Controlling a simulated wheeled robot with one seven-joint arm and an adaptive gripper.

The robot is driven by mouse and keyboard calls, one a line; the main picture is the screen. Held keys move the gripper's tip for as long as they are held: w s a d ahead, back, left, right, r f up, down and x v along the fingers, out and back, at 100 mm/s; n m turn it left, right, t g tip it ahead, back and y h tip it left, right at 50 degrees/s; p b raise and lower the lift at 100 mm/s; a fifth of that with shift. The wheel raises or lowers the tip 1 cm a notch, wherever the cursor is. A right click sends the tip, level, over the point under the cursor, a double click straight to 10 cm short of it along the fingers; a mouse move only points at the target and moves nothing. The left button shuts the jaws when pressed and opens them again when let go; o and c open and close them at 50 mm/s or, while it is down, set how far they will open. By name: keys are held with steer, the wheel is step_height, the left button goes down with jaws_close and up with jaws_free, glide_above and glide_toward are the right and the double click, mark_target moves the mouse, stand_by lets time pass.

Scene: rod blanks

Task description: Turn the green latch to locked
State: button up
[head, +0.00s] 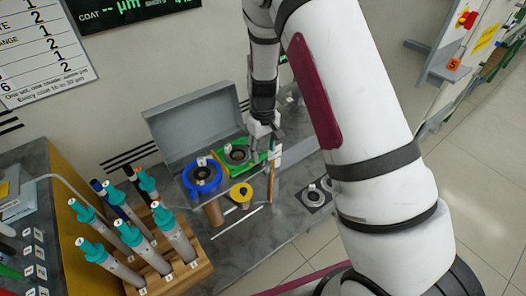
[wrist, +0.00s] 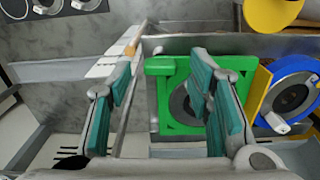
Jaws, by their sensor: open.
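The green latch (head: 238,155) is a square green part around a dark round disc, with a small pale tag. It sits at the right in an open grey box, beside a blue ring part (head: 202,175). In the wrist view the green latch (wrist: 161,88) lies behind my fingers, and my right finger hides part of its disc. My gripper (head: 266,137) is over the box's right end. In the wrist view my gripper (wrist: 163,75) is open, its teal fingers apart with nothing held between them. I cannot tell whether a finger touches the latch or the box edge.
The grey lid (head: 193,122) stands raised behind the box. A yellow ring part (head: 241,193) is at the front. A wooden rack (head: 185,275) with several teal-topped rods stands at the left. A dark plate with pale rings (head: 314,196) lies to the right.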

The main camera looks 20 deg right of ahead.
steer(key=shift+f, duration=0.65)
jaws_close()
steer(key=shift+m, duration=0.3)
steer(key=m, duration=0.8)
steer(key=shift+m, duration=0.3)
stand_by(0.3)
